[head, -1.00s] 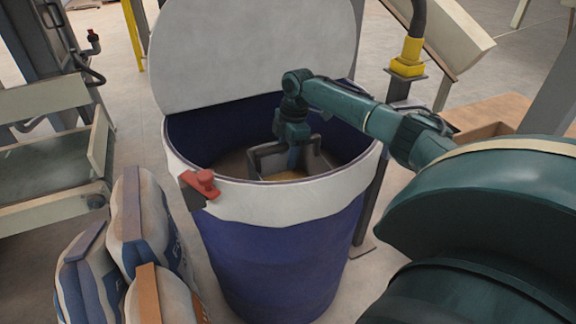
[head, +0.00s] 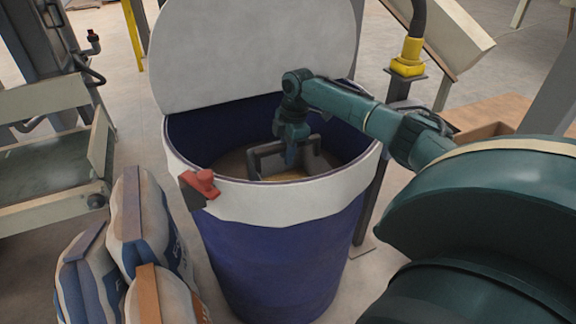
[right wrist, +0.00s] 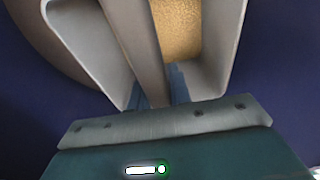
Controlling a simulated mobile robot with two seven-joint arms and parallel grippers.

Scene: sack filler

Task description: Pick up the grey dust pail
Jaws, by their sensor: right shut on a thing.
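The grey dust pail (head: 257,163) is inside the open blue drum (head: 280,250), low within its walls. In the right wrist view the pail (right wrist: 222,50) shows as a pale grey open box with tan grainy material visible in it. A grey bar (right wrist: 138,45), its handle, crosses over the opening. My right gripper (head: 292,155) reaches down into the drum from the right and is shut on the handle; its blue fingers (right wrist: 165,92) are around the bar. The pail's underside is hidden. My left gripper is in neither view.
The drum has a pale rim band (head: 270,200), a raised round lid (head: 255,55) behind and a red latch (head: 204,183) at front left. Filled sacks (head: 145,225) stand left of it. A post with a yellow collar (head: 408,60) is behind right.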

